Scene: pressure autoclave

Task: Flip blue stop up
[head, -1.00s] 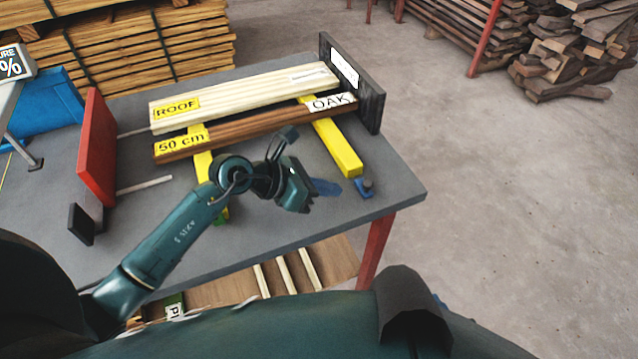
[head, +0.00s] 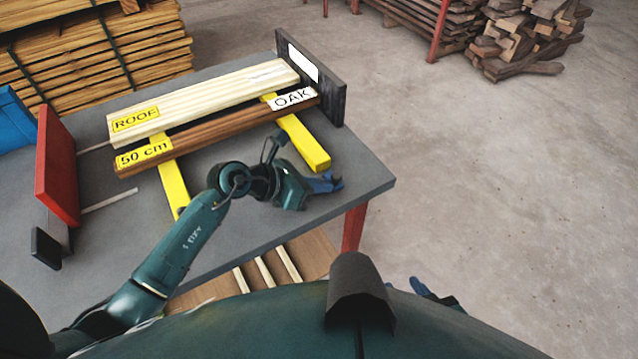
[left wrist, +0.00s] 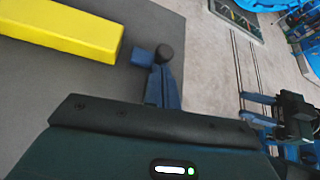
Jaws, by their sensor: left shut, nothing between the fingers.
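The blue stop (left wrist: 143,56) with a dark round knob (left wrist: 165,53) sits by the end of a yellow bar (left wrist: 62,27) in the left wrist view. It looks low on the table, not standing up. In the head view the stop (head: 337,183) is small and partly merged with my blue fingers. My left gripper (head: 324,184) is shut and empty, its fingertips right at the stop; in the left wrist view its fingers (left wrist: 162,80) end at the knob. I cannot tell whether they touch. My right gripper (left wrist: 261,108) hangs off the table with its fingers apart.
The grey table (head: 235,232) carries a pale ROOF board (head: 205,100) and a brown OAK board (head: 215,132) across yellow bars. A black end plate (head: 325,88) stands at the back right, a red plate (head: 57,165) at the left. Floor right of the table is clear.

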